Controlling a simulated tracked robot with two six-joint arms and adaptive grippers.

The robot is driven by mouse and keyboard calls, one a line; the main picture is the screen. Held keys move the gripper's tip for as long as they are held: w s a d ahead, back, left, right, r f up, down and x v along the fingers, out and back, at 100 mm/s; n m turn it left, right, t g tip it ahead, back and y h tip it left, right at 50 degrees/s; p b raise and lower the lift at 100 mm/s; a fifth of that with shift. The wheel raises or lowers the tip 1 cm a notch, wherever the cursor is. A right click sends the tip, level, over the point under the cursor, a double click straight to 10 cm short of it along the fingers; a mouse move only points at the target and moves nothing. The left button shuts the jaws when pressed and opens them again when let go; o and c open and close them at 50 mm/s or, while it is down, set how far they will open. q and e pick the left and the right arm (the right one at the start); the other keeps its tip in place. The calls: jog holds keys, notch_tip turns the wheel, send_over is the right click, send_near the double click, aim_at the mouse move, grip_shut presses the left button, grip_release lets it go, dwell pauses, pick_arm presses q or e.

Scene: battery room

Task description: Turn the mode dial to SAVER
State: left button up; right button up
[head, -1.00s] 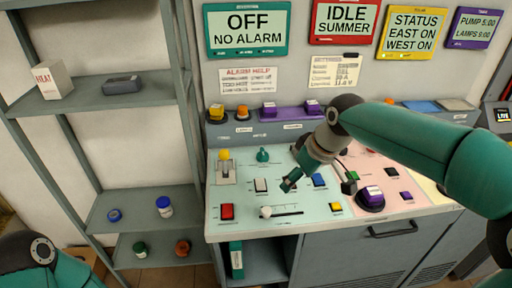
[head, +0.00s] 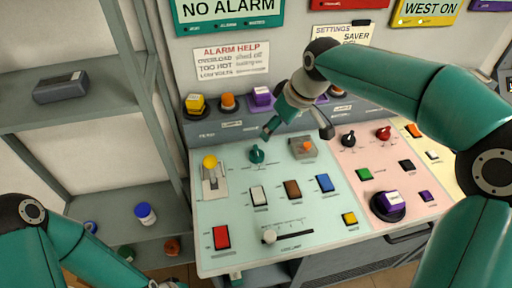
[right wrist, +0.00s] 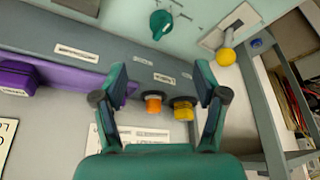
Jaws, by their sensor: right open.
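A teal dial (head: 257,154) with a pointer knob stands on the pale green part of the sloped console; its label is too small to read, so I cannot confirm that it is the mode dial. It also shows in the right wrist view (right wrist: 161,25), ahead of the fingers. My right gripper (head: 297,132) is open and empty above the back of the console, with one fingertip close to the teal dial in the picture. In the wrist view its fingers (right wrist: 160,68) are wide apart, with nothing between them. Only a sliver of my left gripper (head: 166,284) shows at the bottom edge.
A yellow-knobbed lever (head: 210,164) stands left of the dial, and a grey block with an orange top (head: 303,147) right. Black (head: 348,138) and red (head: 384,133) knobs are on the pink panel. A raised ledge (head: 228,128) with buttons runs behind.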

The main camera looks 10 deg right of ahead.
aim_at(259, 152)
jog(key=p+x, duration=0.2)
jog(key=x, duration=1.3)
jog(key=shift+w+a+f, duration=0.2)
jog(key=shift+a+f, duration=0.05)
jog(key=shift+c, duration=0.3)
jog(key=c, duration=1.1)
